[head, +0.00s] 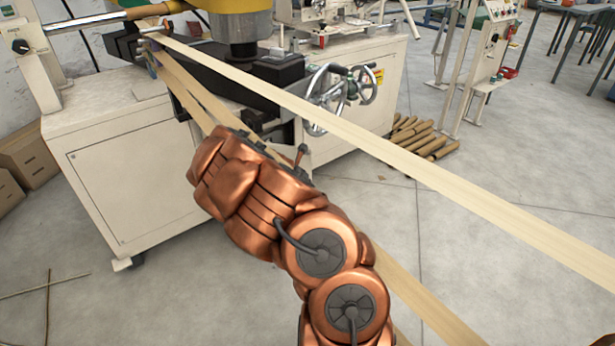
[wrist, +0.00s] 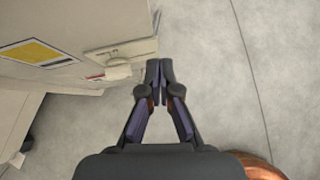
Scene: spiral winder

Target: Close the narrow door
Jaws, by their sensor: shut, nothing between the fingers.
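In the wrist view my gripper (wrist: 160,68) is shut and empty, its fingertips together. Just left of the fingertips is a beige panel (wrist: 115,30) with a pale handle or latch (wrist: 117,70) near its end. The fingertips are very close to the panel's end; I cannot tell whether they touch it. This panel may be the narrow door, but I cannot tell for sure, nor how far it stands open. In the head view my copper arm hides the gripper and that part of the machine.
The beige machine cabinet (head: 115,175) has a wide front panel (head: 140,180). Long pale strips (head: 430,170) run diagonally above and below my arm. Handwheels (head: 335,98) stick out beyond it. Cardboard tubes (head: 425,140) lie on the floor. Grey floor (head: 510,250) is open at right.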

